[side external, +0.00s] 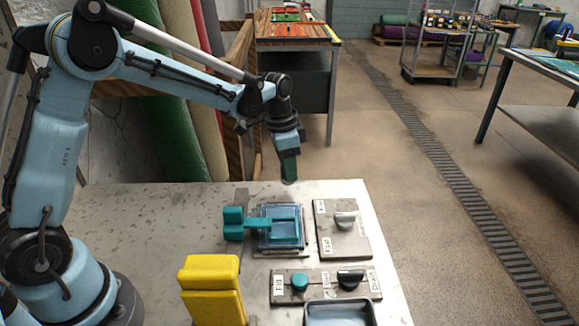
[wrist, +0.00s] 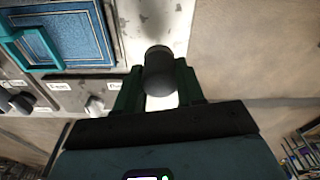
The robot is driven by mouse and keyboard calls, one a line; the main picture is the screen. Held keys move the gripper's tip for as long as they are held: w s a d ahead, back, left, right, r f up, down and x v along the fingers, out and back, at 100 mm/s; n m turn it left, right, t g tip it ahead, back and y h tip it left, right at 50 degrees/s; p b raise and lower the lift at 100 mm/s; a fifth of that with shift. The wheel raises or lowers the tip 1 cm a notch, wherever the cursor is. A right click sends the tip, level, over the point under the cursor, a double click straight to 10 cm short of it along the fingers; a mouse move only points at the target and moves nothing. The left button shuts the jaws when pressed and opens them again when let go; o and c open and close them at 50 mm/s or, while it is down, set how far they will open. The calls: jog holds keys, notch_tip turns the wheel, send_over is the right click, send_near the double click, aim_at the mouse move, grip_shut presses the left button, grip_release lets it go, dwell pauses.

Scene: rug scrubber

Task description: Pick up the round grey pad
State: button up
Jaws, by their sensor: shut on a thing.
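The round grey pad (wrist: 159,70) is dark grey and sits between the two green fingers of my gripper (wrist: 158,88) in the wrist view. My gripper is shut on it. In the side external view my gripper (side external: 289,165) points down near the far right edge of the grey table (side external: 130,215). The lower end of the pad (side external: 289,182) shows just under the fingertips there. I cannot tell exactly how high it is above the table.
A blue square tray (side external: 296,241) with a teal-handled tool (side external: 246,223) stands on the table. Panels with knobs (side external: 343,219) (side external: 300,282) lie beside it. A yellow block (side external: 211,285) and a grey bin (side external: 340,313) are at the front. The table's left part is clear.

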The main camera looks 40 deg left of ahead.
jog(key=s+d+r, duration=0.6)
jog(key=d+r, duration=0.1)
jog(key=d, duration=0.3)
jog(key=shift+r, duration=0.35)
jog(key=o, duration=0.5)
jog(key=c, duration=0.4)
jog(key=shift+s+f, duration=1)
jog(key=shift+f, duration=0.25)
jog(key=shift+s+f, duration=0.95)
jog(key=shift+f, duration=0.35)
jog(key=shift+s+f, duration=1)
jog(key=shift+f, duration=0.25)
